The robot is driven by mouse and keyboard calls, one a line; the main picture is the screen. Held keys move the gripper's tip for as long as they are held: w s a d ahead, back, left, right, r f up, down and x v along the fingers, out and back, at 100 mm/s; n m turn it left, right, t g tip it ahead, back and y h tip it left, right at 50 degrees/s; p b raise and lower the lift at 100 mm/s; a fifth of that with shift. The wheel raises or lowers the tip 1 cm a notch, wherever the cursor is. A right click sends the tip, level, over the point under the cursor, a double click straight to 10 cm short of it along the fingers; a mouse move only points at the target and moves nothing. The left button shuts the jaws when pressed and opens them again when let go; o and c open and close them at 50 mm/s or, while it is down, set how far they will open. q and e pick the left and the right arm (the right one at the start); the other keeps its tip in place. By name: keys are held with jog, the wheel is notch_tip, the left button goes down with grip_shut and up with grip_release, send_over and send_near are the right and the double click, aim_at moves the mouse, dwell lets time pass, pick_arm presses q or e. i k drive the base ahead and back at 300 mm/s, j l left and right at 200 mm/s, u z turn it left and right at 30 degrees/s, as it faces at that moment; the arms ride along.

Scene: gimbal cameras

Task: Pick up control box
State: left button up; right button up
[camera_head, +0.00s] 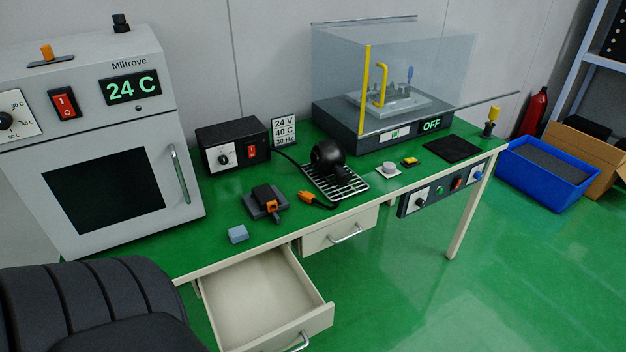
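A black box (233,146) with a white front plate, a round knob and a red switch stands upright on the green table top, just right of the large oven. A dark cable runs from its right side toward the metal rack. A smaller grey-and-black device (264,203) with orange parts lies nearer the table's front edge. I cannot tell for certain which one is called the control box; the black box with the knob looks like one. Neither of my grippers is in view.
A grey oven (108,150) reading 24 C stands on the left. A black round device (327,155) lies on a metal rack (352,187). A clear-covered machine (390,126) reads OFF. An open drawer (262,300) juts out in front. A black chair (90,300) stands lower left.

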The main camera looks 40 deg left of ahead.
aim_at(266, 198)
jog(key=i+l+u, duration=0.8)
jog(key=l+u, duration=0.2)
jog(key=u, duration=0.3)
